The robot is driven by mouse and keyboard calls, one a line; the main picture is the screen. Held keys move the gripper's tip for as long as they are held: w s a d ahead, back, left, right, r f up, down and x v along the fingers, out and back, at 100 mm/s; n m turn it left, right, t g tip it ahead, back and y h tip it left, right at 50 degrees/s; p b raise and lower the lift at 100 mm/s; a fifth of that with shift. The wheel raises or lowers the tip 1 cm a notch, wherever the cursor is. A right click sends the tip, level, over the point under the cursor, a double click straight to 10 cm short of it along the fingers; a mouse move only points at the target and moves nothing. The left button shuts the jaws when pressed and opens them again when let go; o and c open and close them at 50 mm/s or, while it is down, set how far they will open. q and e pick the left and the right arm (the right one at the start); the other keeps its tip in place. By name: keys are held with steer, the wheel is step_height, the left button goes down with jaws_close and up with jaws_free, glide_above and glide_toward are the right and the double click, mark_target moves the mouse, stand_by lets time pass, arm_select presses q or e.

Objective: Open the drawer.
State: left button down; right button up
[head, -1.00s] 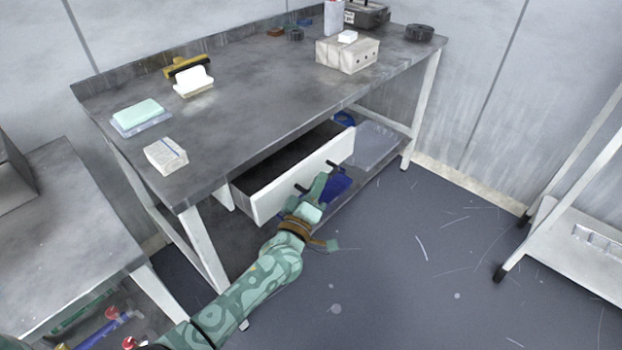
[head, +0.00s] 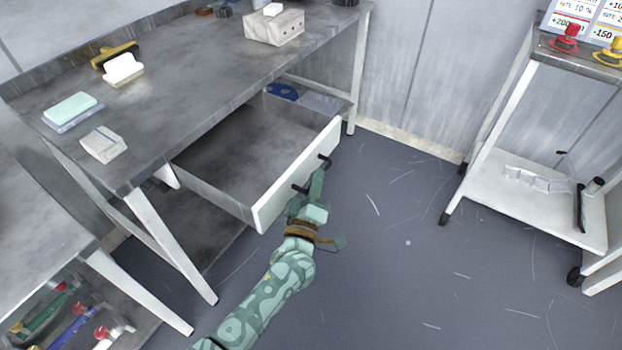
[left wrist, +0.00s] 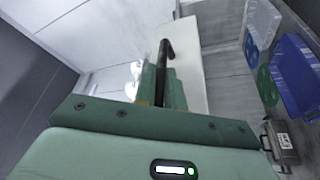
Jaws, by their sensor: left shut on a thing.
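The drawer (head: 300,178) under the grey workbench is pulled well out, and its empty-looking inside shows in the head view. Its white front carries a black bar handle (head: 324,161). My left gripper (head: 312,190) is at the front and is shut on the handle. In the left wrist view the black handle (left wrist: 165,50) runs between the green fingers (left wrist: 160,85), with the white drawer front (left wrist: 192,75) beyond. The fingers hide part of the handle in the head view. My right gripper is not in view.
A white cart (head: 540,200) stands at the right. The floor (head: 400,270) between is clear. Another table (head: 40,240) is at the left.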

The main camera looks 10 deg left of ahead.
arm_select(q)
steer(key=shift+f, duration=0.1)
steer(key=c, duration=1.5)
jaws_free()
steer(key=shift+a, duration=0.1)
steer(key=shift+s, duration=0.15)
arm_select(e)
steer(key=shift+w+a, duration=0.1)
